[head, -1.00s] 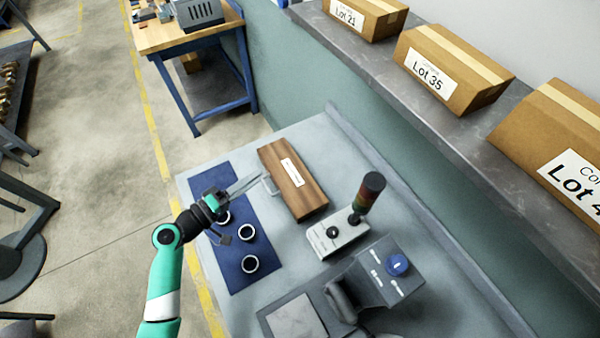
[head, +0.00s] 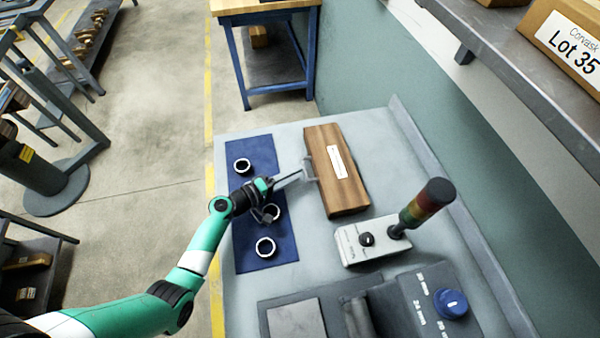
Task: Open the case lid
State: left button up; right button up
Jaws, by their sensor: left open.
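The case (head: 333,187) is a brown wooden box with a white label on its lid. It lies on the grey bench top, and its lid looks shut. A pale handle-like bracket (head: 311,170) stands at its left side. My left gripper (head: 300,177) is open, with its fingers pointing right at the case's left side near the bracket. I cannot tell whether the fingers touch it. My right gripper is not in view.
A blue mat (head: 243,257) with several dark rings lies left of the case. A control box (head: 365,240) with a signal tower (head: 428,205) stands below right of it. A grinder with a blue knob (head: 450,303) is at the front. A shelf with cartons (head: 570,45) overhangs the upper right.

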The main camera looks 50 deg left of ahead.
pick_arm(q)
jog(key=shift+x, duration=1.5)
jog(key=shift+c, duration=0.3)
grip_shut()
